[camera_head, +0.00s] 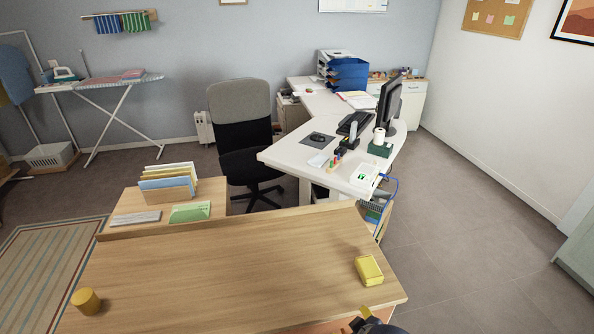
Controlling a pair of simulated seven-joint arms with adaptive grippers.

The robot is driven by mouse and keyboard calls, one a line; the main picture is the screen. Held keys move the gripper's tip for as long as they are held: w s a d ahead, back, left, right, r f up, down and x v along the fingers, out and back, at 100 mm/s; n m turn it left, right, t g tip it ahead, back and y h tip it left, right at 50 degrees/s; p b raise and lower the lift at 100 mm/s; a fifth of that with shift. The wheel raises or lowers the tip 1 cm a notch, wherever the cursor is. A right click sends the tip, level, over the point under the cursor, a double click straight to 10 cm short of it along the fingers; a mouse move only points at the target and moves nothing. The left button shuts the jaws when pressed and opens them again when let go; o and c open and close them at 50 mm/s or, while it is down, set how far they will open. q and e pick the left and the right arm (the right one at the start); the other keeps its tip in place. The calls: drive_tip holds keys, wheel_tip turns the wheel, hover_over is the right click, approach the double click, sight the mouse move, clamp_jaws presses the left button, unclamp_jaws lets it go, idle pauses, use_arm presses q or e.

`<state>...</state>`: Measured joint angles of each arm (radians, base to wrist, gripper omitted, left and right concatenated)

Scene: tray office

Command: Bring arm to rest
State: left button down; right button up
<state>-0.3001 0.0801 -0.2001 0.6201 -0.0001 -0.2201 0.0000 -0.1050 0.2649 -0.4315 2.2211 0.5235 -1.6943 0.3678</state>
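A small part of my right gripper (362,321), dark with yellow-orange bits, shows at the bottom edge, right of centre. It is near the front edge of the wooden table (225,260), and most of it is cut off, so I cannot tell whether it is open or shut. My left gripper is not in view. A yellow block (368,270) lies on the table's right part, apart from and beyond my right gripper. A yellow cylinder (86,301) is at the table's left end.
A lower wooden surface holds a file rack (168,187), green papers (190,211) and a grey keyboard-like item (136,217). Behind are an office chair (243,130) and a white desk (293,155) with a monitor (390,102). The table's middle is clear.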

drive_tip(key=s+d+r+h, duration=0.3)
drive_tip(key=s+d+h, duration=0.3)
drive_tip(key=s+d, duration=1)
drive_tip(key=s+a+f+m+g+y, duration=0.1)
drive_tip(key=a+f+y, duration=0.15)
drive_tip(key=f, duration=1.35)
drive_tip(key=s+a+f+g+y, duration=0.1)
drive_tip(key=a+f+g, duration=0.15)
drive_tip(key=f, duration=1.35)
drive_tip(key=s+f+m+g+y, duration=0.1)
drive_tip(key=s+f+m+g, duration=0.1)
drive_tip(key=s+f, duration=1.8)
drive_tip(key=shift+s+a+m, duration=0.15)
drive_tip(key=shift+s+m, duration=0.05)
drive_tip(key=shift+m, duration=0.3)
